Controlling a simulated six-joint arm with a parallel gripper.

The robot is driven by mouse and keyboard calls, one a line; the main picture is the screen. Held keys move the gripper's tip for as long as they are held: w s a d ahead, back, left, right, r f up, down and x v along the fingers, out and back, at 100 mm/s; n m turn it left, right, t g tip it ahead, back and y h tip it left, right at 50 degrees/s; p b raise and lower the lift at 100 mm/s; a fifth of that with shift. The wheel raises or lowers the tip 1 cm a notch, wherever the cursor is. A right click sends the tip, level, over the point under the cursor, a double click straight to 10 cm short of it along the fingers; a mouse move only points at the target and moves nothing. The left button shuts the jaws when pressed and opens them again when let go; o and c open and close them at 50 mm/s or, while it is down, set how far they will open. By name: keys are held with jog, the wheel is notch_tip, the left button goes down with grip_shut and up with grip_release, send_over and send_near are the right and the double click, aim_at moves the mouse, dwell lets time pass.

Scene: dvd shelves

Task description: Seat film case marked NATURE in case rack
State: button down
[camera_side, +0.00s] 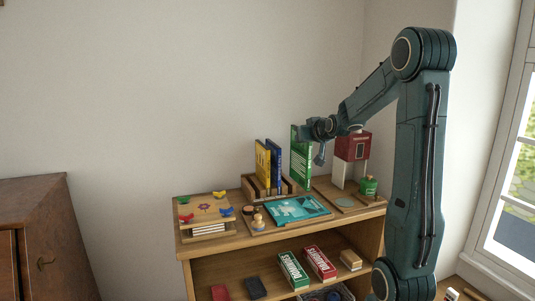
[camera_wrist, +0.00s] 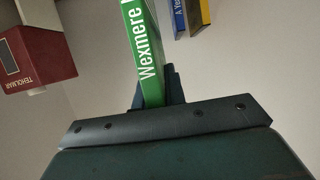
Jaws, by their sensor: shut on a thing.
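My gripper (camera_side: 306,132) is shut on a green film case (camera_side: 301,162) near its upper end. The case stands upright at the right end of the wooden case rack (camera_side: 248,190); I cannot tell whether its foot touches the rack. In the wrist view the green case (camera_wrist: 143,45) sits between the dark fingers (camera_wrist: 158,92), its spine reading "Wexmere". The word NATURE cannot be read on it. A yellow case (camera_side: 262,165) and a blue case (camera_side: 275,166) stand in the rack; parts of both show at the top of the wrist view.
A red and white box-like model (camera_side: 352,148) stands right of the held case, with a green item (camera_side: 368,186) near it. A teal flat case (camera_side: 297,209) lies in front of the rack. A wooden stand with coloured pieces (camera_side: 205,209) is at left. The lower shelf holds several boxes.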

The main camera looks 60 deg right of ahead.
jog(key=f+x, duration=0.1)
jog(key=x, duration=1.1)
jog(key=shift+s+a, duration=0.1)
jog(key=shift+w+d+f, duration=1.1)
jog(key=shift+f, duration=0.2)
jog(key=c, duration=1.5)
grip_release()
jog(key=shift+o, duration=0.2)
